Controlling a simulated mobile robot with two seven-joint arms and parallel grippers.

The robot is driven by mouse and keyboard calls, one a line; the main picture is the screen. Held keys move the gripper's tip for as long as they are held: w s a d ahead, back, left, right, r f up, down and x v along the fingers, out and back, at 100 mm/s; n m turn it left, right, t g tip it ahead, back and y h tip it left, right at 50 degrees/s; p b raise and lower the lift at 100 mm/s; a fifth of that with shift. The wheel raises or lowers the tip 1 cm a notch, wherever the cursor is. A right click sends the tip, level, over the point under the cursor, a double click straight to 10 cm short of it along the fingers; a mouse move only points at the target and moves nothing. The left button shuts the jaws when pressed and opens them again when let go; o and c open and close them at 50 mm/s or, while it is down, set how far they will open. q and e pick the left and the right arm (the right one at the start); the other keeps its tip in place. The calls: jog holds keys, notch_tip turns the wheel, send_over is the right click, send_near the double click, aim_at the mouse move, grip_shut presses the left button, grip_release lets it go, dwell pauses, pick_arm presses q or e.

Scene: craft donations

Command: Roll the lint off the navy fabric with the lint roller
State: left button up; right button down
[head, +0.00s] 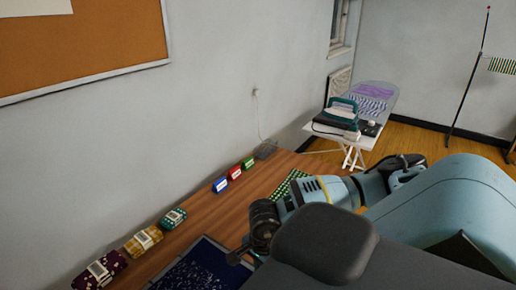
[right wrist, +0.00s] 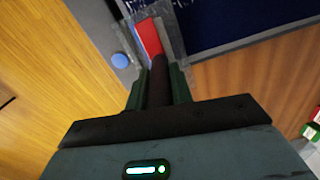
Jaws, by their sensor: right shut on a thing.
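The navy fabric (head: 205,272) lies on the wooden table at the bottom of the head view, with pale lint specks over it. In the right wrist view a corner of the navy fabric (right wrist: 225,18) shows at the top. My right gripper (right wrist: 158,76) is shut on the dark handle of the lint roller (right wrist: 159,66). A red part shows beyond the handle, close beside the fabric. I cannot tell whether the roller touches the fabric. In the head view my right gripper (head: 240,254) is by the fabric's right edge. My left gripper is not in view.
Several folded fabric bundles (head: 143,241) line the wall side of the table (head: 212,207). Small blue, red and green boxes (head: 234,173) stand farther back. A green dotted piece (head: 292,184) lies near my right arm. An ironing board (head: 375,97) with an iron (head: 342,110) stands beyond.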

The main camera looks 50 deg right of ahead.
jog(key=shift+s, duration=1)
notch_tip(320, 180, up, 5)
jog(key=shift+w, duration=0.15)
